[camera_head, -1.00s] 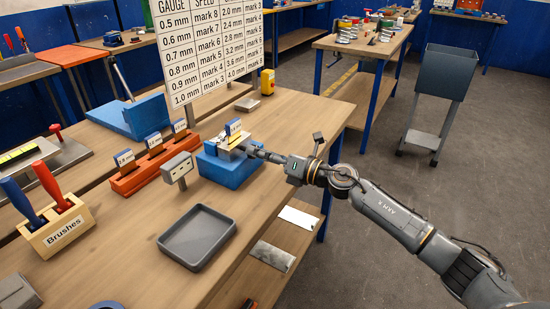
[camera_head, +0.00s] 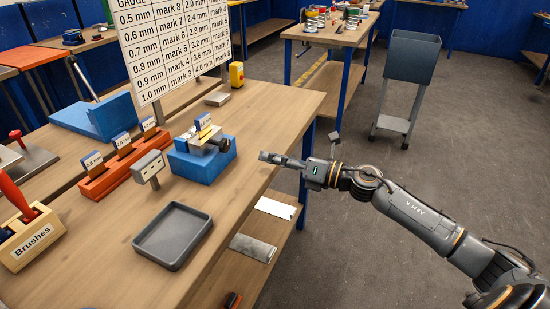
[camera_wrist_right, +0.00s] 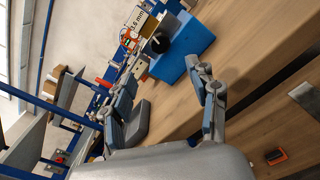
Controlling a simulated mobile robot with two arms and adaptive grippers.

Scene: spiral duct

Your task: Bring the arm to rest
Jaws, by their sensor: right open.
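My right gripper (camera_head: 272,158) is open and empty in the head view, beyond the right edge of the workbench (camera_head: 120,225) and above its lower shelf level. It is to the right of a blue block fixture (camera_head: 203,164) with a small labelled card and a dark knob, and apart from it. In the right wrist view the two fingers (camera_wrist_right: 168,98) are spread with nothing between them. The blue fixture (camera_wrist_right: 187,52) shows past the fingertips there. My right arm stretches in from the lower right. My left gripper is not in view.
A gauge chart (camera_head: 172,45) stands behind. A grey cart (camera_head: 410,62) stands on open floor at the right.

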